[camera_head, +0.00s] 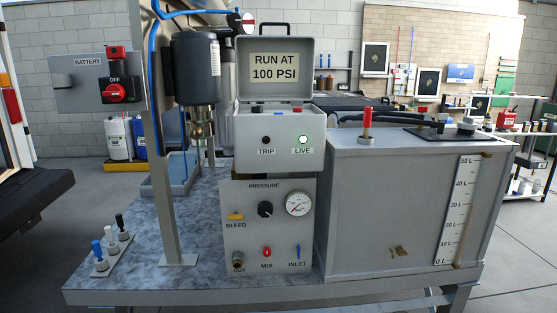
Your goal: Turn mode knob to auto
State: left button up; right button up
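No knob with a readable "MODE" or "AUTO" label shows. A black round knob (265,209) sits below the word "PRESSURE" on the grey lower panel (240,255), with a small pointer mark on it. A red rotary switch (121,92) sits on a black plate under the word "OFF" on the grey battery box (75,78). The grey control box (281,158) has its lid open, reading "RUN AT 100 PSI". Neither of my grippers is in view.
A gauge (299,203), yellow bleed lever (236,216), red mix valve (267,252) and blue inlet lever (298,251) crowd the panel. A grey tank (380,215) stands right. A metal post (165,190) rises left of the panel.

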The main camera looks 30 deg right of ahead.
aim_at(256, 109)
jog(key=k, duration=0.2)
jog(key=u, duration=0.25)
jog(key=i, duration=1.1)
jog(key=z, duration=0.7)
